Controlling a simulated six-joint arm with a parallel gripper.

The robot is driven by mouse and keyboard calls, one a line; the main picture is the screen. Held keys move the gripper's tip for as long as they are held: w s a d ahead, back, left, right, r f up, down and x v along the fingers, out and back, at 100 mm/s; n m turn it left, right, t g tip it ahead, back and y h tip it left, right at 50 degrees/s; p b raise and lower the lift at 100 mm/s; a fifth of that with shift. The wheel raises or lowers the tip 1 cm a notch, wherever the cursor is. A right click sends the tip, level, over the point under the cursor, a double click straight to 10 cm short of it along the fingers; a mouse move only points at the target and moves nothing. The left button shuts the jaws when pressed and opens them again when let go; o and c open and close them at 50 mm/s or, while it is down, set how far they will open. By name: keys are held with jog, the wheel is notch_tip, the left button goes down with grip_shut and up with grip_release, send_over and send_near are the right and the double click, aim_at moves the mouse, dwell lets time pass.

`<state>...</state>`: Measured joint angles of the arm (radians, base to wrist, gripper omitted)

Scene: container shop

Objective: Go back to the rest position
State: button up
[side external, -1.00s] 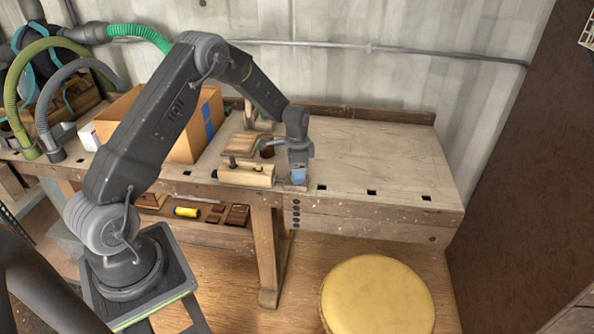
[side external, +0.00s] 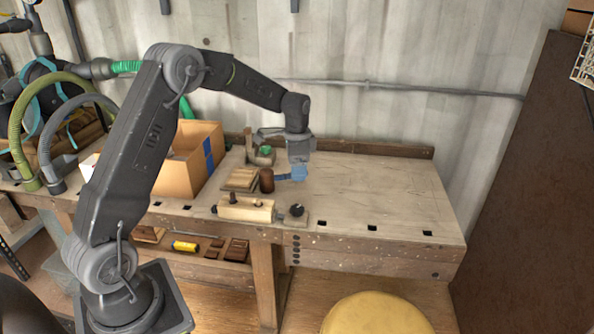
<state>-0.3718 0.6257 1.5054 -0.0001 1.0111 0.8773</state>
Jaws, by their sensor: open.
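My gripper (side external: 296,174) is at the end of my arm, pointing down above the workbench (side external: 375,195). It is open, and I see nothing held in its blue fingers. It hangs right of a dark brown cylindrical object (side external: 266,180) and behind a small black round knob (side external: 297,210). I cannot tell exactly how high the fingertips are above the bench top.
A wooden block with pegs (side external: 246,209) lies near the bench's front edge. A wooden piece (side external: 240,179) and a green-topped item (side external: 265,151) stand behind it. A cardboard box (side external: 185,175) is at left. The bench's right side is clear. A yellow stool (side external: 375,315) stands in front.

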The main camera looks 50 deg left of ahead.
jog(key=s+d+r+n+t, duration=0.2)
jog(key=s+d+r+t, duration=0.1)
jog(key=s+d+r, duration=0.9)
jog(key=s+d+r+n+t, duration=0.1)
jog(key=s+d+n, duration=0.1)
jog(key=s, duration=0.6)
jog(key=s+d+r+n+t, duration=0.1)
jog(key=s+d, duration=0.3)
jog(key=s, duration=0.3)
jog(key=shift+s+d+r+n+t, duration=0.2)
jog(key=shift+s+r+n+t, duration=0.1)
jog(key=shift+s+r+n, duration=0.1)
